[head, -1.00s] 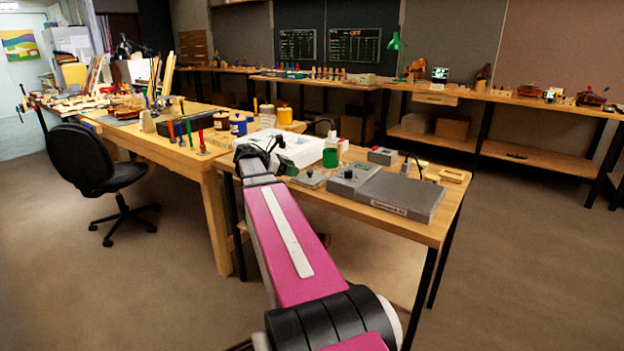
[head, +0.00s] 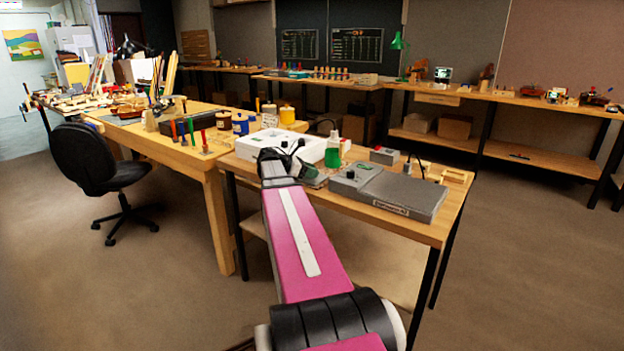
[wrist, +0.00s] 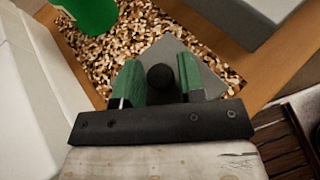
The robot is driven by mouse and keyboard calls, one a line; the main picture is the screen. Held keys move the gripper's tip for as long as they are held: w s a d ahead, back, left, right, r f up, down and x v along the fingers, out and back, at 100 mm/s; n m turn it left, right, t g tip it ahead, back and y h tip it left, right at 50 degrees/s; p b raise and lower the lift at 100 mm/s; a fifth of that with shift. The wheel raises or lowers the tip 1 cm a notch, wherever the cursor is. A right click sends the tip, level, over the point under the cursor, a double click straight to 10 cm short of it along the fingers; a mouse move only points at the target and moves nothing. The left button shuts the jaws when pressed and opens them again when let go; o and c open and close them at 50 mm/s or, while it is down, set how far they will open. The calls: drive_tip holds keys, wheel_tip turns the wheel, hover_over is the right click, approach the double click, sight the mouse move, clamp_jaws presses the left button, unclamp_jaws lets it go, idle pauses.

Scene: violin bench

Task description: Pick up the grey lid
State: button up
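The grey lid (wrist: 178,48) is a flat plate with a round black knob (wrist: 160,77). In the wrist view it lies on a speckled brown surface (wrist: 140,32). My gripper (wrist: 160,80) is open, with one green finger on each side of the knob and a narrow gap showing on both sides. In the head view my gripper (head: 301,167) is over the lid (head: 317,181) and hides most of it. The lid sits on the near bench, in front of the white tray.
A green container (head: 333,157) is just behind the lid. A grey box (head: 400,192) with a flat top lies to the right. A small grey box (head: 384,156) stands farther back.

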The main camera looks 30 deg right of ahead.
drive_tip(key=c, duration=0.5)
drive_tip(key=shift+c, duration=0.2)
drive_tip(key=shift+r, duration=0.15)
